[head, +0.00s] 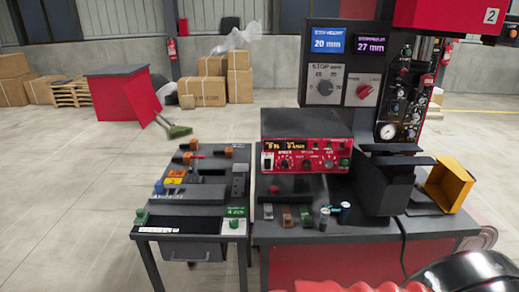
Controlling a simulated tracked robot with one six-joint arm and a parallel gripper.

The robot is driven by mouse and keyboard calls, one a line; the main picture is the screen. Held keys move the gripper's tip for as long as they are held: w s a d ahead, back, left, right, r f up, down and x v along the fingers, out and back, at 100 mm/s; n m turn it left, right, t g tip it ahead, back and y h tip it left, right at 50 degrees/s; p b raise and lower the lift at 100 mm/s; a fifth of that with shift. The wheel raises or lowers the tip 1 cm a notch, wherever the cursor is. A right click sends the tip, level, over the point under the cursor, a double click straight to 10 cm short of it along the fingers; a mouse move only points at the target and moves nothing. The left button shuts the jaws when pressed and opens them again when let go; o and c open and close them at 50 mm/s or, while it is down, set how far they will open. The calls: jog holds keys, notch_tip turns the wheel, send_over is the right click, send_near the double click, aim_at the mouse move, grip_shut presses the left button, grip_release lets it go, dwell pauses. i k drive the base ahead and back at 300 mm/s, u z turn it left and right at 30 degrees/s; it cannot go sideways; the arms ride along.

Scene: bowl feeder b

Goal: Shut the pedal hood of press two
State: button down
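Press two (411,85) stands at the right, with a red head marked 2 at the top. A yellow open-sided, hood-like box (456,180) sits tilted at the right end of its table, beside a dark chute-like block (384,185). Its inside shows. I cannot tell whether this is the pedal hood, and no pedal can be made out. My gripper is not in view. A red ribbed shape and a black glossy rounded shape fill the bottom right edge, close to the camera; they hide part of the table's front.
A red control box (306,156) and small parts stand on the press table. A dark side table (187,222) with tools stands to the left. Cartons (211,89) and a red cabinet (118,96) are behind. The floor at left is clear.

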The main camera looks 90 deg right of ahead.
aim_at(448, 183)
jog(key=k, duration=1.65)
jog(key=z, duration=0.7)
jog(key=k, duration=2.05)
jog(key=u, duration=0.05)
